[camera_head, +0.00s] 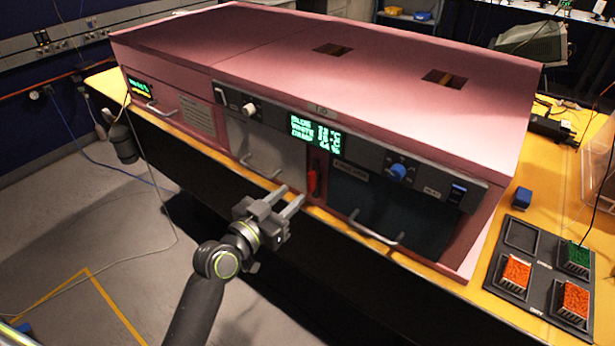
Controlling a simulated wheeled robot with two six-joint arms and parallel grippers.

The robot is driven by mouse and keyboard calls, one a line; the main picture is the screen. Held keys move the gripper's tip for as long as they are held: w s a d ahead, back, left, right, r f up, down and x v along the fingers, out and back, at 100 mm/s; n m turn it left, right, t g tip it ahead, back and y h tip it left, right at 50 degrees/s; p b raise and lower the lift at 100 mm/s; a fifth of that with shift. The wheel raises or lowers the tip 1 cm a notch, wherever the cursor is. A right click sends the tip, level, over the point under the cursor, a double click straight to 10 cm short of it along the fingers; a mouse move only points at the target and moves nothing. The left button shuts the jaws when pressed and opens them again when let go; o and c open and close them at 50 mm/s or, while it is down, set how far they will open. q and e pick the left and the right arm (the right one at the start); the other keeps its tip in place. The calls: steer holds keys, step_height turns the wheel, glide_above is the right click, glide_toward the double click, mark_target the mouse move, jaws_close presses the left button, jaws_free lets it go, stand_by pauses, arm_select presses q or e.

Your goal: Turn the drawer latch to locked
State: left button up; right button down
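A pink foam enclosure (230,45) stands on the bench. On its front, a red lever (312,180) hangs about upright in a dark red recess between a grey front panel (262,145) and a dark front panel (420,215). It looks like the drawer latch, but no lock marking is legible. My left gripper (288,200) is just in front of and slightly left of the lever. Its two fingers are apart and point toward the enclosure, with nothing visible between them. Contact with the lever cannot be made out. My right gripper is not in view.
Bar handles (376,228) stick out from the fronts. A grey control strip with a blue knob (398,172), a white knob (249,109) and a green display (316,133) runs above. A black tray (522,237) with orange and green blocks lies right. Floor is open at left.

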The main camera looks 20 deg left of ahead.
mark_target(309, 180)
arm_select(q)
steer(key=p+x, duration=0.1)
steer(key=x, duration=0.6)
jaws_close()
